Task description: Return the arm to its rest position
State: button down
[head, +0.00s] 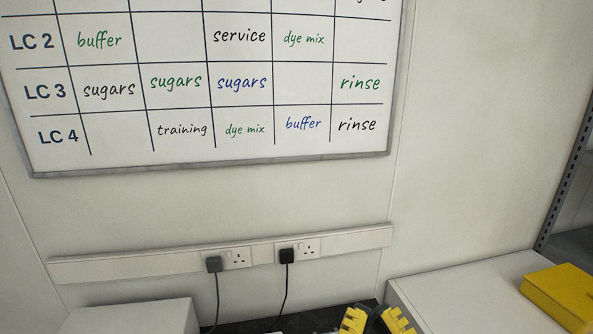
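My gripper (375,318) shows at the bottom edge of the head view, right of centre. Its two yellow, ridged fingers stand apart with dark parts between them. It looks open, and I see nothing held in it. The frame's lower edge cuts it off, and the rest of my arm is out of view.
A pale box-like unit (135,318) stands at lower left and another pale unit (450,290) at right, with a yellow box (562,292) on it. A dark surface (250,326) lies between. Behind are a socket rail (130,267) with two plugs and a whiteboard (110,150). Grey shelving (567,180) stands far right.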

notch_tip(320, 180, up, 30)
jog(key=p, duration=2.7)
